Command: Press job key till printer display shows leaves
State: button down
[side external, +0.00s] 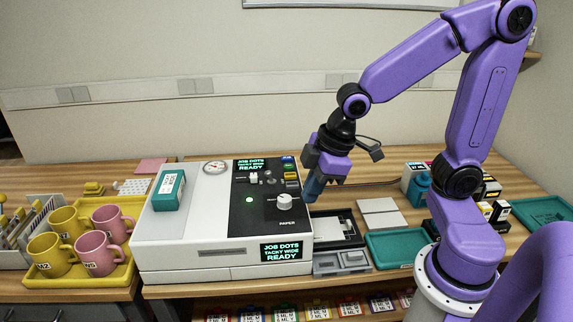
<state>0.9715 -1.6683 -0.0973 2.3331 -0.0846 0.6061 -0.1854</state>
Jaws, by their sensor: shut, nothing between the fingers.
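The printer (190,225) is a white box with a black control panel (248,217). Its front display (282,251) reads "JOB DOTS", "TACKY WIDE", "READY" in green letters. A second display on top (250,165) shows the same words. Several small coloured keys (291,176) sit along the panel's right edge; their labels are too small to read, so I cannot tell which is the job key. My gripper (311,196) is shut and empty, pointing down just right of the panel's edge. I cannot tell whether it touches anything.
A white knob (285,202), a gauge (214,167) and a teal box (169,190) are on the printer. A yellow tray (80,284) with yellow and pink mugs stands at left. A teal tray (398,250) and a grey fixture (341,262) lie at right.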

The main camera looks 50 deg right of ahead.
jog(key=w+d+m+t, duration=0.1)
jog(key=w+d+t, duration=0.1)
jog(key=w+d, duration=0.35)
jog(key=w+d+t, duration=0.1)
jog(key=w+d, duration=0.1)
jog(key=w, duration=0.6)
jog(key=r+m+t+h, duration=0.1)
jog(key=r+t+h, duration=0.1)
jog(key=t, duration=0.1)
send_over(289, 159)
jog(key=shift+f, duration=0.25)
jog(key=shift+f, duration=0.1)
jog(key=shift+f, duration=4.35)
jog(key=shift+f, duration=0.1)
jog(key=shift+f, duration=0.3)
